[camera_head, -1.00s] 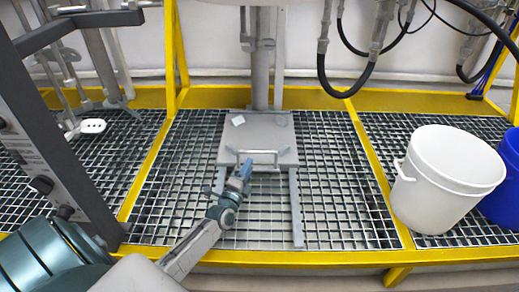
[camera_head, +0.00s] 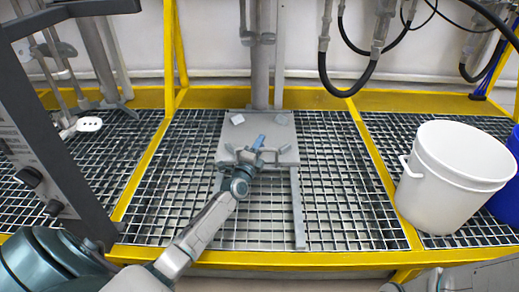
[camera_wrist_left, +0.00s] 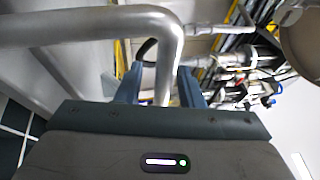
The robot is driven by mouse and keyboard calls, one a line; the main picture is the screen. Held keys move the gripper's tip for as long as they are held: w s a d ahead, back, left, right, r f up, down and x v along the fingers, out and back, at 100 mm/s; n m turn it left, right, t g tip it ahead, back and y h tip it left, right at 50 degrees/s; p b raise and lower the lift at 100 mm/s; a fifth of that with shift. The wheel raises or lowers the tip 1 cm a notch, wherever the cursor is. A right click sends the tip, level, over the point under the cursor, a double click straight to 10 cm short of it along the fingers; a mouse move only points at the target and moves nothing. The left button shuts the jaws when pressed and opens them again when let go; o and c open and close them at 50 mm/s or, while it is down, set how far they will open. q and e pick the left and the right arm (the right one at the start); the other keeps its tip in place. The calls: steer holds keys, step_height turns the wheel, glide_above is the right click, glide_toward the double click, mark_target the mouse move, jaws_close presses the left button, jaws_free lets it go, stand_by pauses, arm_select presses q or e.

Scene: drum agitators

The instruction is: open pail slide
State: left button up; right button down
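The pail slide (camera_head: 235,132) is a flat grey plate on two rails at the foot of a grey column, over the grating. Its bar handle (camera_head: 274,151) stands at the plate's front edge; in the left wrist view the handle (camera_wrist_left: 170,65) is a bent metal tube. My left gripper (camera_head: 258,142) is at the handle. Its blue fingers (camera_wrist_left: 160,87) stand either side of the tube, with a gap on the left side, so it looks open around it. Part of my right arm shows at the bottom right of the head view; its fingers cannot be made out.
A white pail (camera_head: 450,180) stands on the grating to the right, with a blue pail (camera_head: 510,195) behind it. Yellow frame bars (camera_head: 385,180) divide the grating. Black hoses (camera_head: 345,90) hang at the back. The grating before the plate is clear except for my arm.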

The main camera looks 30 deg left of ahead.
arm_select(q)
jaws_close()
steer(key=shift+s, duration=0.1)
stand_by(0.3)
